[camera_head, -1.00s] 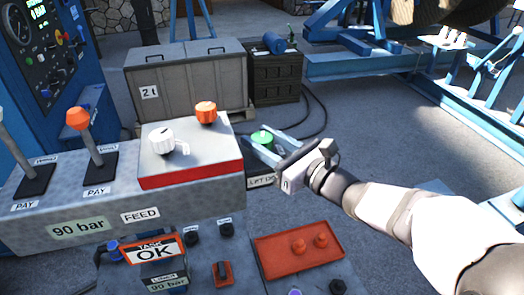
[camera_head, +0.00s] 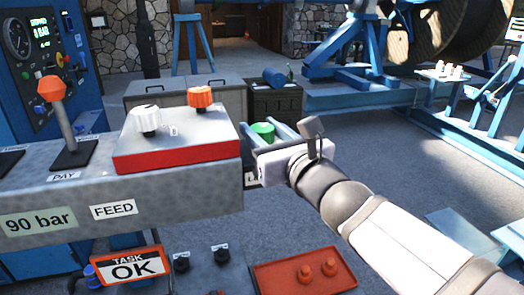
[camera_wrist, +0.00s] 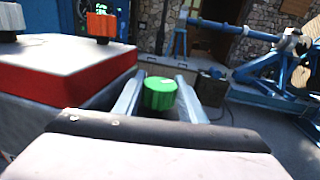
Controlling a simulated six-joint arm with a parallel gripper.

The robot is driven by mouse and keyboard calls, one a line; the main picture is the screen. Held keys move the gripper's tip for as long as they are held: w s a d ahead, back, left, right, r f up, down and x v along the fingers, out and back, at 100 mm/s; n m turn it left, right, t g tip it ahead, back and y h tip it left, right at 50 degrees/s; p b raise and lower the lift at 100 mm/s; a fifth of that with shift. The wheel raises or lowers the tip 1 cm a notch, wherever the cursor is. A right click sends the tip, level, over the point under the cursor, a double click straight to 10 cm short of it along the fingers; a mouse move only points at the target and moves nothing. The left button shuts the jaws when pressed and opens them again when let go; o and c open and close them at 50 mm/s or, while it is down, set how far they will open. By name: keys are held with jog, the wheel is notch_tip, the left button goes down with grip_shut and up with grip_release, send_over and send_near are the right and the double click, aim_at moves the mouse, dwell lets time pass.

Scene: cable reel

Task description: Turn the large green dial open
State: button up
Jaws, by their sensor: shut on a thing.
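The large green dial (camera_head: 263,130) shows just right of the white and orange knob box. In the wrist view, the green dial (camera_wrist: 160,93) sits between my two pale blue-grey fingers, one on each side. My gripper (camera_wrist: 161,88) is shut on the dial, reaching it from the right in the head view. The dial's lower part and base are hidden behind my gripper body. I cannot tell from its plain round top how far it is turned.
A red-edged box (camera_head: 175,160) with a white knob (camera_head: 145,119) and an orange knob (camera_head: 201,97) stands close left of my gripper. An orange tray (camera_head: 305,275) with two orange knobs lies nearer. Open floor is at the right.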

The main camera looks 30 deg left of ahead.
aim_at(266, 136)
jog(key=t+b, duration=0.1)
jog(key=b, duration=0.3)
jog(key=shift+f+m+h+b, duration=0.25)
jog(key=shift+m+h+b, duration=0.05)
jog(key=shift+m, duration=0.1)
jog(key=m+t+h+b, duration=0.1)
jog(key=b, duration=0.3)
jog(key=shift+r+b, duration=0.15)
jog(key=shift+b, duration=0.2)
jog(key=o, duration=1.1)
jog(key=shift+c, duration=0.2)
jog(key=shift+s+d, duration=0.1)
jog(key=v, duration=0.5)
jog(key=shift+r, duration=0.1)
jog(key=shift+s+d+b, duration=0.3)
jog(key=shift+d+b, duration=0.1)
jog(key=shift+b, duration=0.4)
jog(key=shift+s+d+b, duration=0.4)
jog(key=shift+s+b, duration=0.05)
